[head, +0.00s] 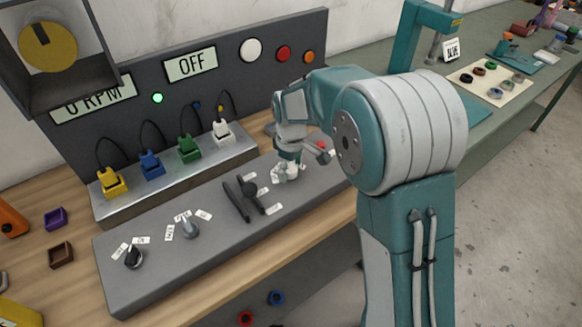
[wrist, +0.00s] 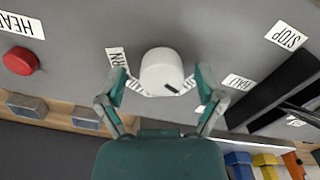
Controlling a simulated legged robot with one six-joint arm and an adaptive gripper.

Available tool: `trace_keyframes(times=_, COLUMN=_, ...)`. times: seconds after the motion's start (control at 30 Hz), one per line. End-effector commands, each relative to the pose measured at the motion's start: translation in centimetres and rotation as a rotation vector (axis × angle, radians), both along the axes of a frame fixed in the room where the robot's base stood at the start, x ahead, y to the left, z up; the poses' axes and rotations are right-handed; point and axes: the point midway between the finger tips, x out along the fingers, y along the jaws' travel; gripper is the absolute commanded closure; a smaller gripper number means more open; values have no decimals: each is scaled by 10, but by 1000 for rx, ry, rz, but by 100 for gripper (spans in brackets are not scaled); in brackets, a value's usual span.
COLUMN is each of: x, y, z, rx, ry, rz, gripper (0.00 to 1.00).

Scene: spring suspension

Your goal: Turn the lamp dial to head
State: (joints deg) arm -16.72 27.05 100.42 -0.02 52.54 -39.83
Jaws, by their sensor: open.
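The white round dial (wrist: 165,70) stands on the grey panel in the wrist view.
A red button (wrist: 20,61) is left of the dial. Black slider bars (head: 243,200) lie on its other side. A grey switch (head: 190,229) and black knob (head: 133,257) stand farther along the panel. Coloured plugs (head: 150,163) line the shelf behind. The display (head: 190,64) reads "OFF".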

Motion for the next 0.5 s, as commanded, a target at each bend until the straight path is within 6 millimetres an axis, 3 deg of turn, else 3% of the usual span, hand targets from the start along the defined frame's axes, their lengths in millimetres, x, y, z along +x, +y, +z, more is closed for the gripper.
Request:
trace_keyframes(times=0.17, x=0, y=0, z=0, rx=0, ry=0, rz=0, gripper=13)
trace_keyframes(times=0.33, x=0, y=-2, z=0, rx=2, ry=0, rz=0, gripper=89)
trace_keyframes(times=0.37, x=0, y=-2, z=0, rx=2, ry=0, rz=0, gripper=95)
trace_keyframes(times=0.5, x=0, y=-2, z=0, rx=0, ry=2, rz=-1, gripper=95)
